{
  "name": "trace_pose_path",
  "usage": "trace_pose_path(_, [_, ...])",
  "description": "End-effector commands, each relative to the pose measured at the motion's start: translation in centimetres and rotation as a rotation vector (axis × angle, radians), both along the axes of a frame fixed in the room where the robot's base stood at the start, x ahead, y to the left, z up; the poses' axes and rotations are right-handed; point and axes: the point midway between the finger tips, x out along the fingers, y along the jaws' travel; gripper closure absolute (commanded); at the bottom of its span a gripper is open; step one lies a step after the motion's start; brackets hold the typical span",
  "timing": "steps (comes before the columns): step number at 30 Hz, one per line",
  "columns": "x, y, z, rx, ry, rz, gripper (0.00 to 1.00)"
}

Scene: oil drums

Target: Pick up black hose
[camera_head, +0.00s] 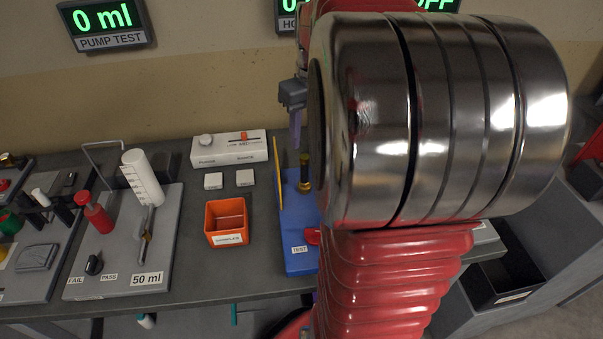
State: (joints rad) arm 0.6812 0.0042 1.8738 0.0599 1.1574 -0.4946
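I cannot clearly identify a black hose. A short dark upright piece with brass-coloured parts (304,172) stands on the blue board marked TEST (299,262); I cannot tell whether it is the hose. My gripper (296,128) shows only in part, as a grey body with a finger pointing down, above and slightly left of that dark piece. The rest of the gripper and the right part of the blue board are hidden behind my red arm and its large metal joint. I cannot see whether it is open or holds anything.
An orange box (226,221) and a white control box (228,149) stand left of the blue board. A grey 50 ml board (125,250) carries a white cylinder (142,178) and a red-topped item. A black bin (497,270) is at the lower right.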

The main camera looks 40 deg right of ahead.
Motion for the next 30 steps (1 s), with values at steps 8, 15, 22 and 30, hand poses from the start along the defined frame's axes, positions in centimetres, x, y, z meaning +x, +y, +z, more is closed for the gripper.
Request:
trace_pose_path(8, [0.4, -0.1, -3.9, 0.001, 0.001, 0.000, 0.61])
trace_pose_path(15, [0.5, -0.1, -4.4, 0.000, -0.001, 0.000, 0.61])
trace_pose_path(22, [0.5, -0.1, -4.6, 0.000, 0.000, -0.001, 0.61])
trace_pose_path(30, [0.6, 0.1, -7.7, 0.002, 0.002, -0.001, 0.61])
